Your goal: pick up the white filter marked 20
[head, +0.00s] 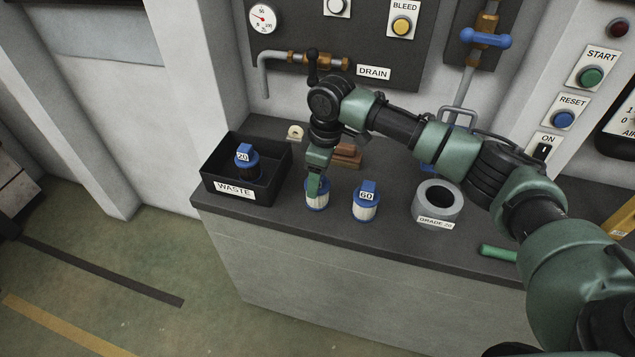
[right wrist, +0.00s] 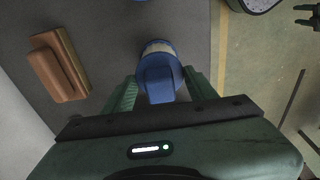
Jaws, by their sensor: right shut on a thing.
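My right gripper (head: 316,188) is shut on a white filter (head: 316,204) with a blue cap, which is upright at the bench's front. In the right wrist view, the fingers (right wrist: 160,92) flank its blue cap (right wrist: 158,76); its number does not show. A second white filter (head: 365,212) with a blue cap, marked 60, stands to its right. A dark filter (head: 246,164) with a blue cap marked 20 stands in the black WASTE bin (head: 268,188).
A grey ring-shaped holder (head: 450,212) labelled GRADE 20 stands on the right. Pipes and a DRAIN valve (head: 313,62) are behind.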

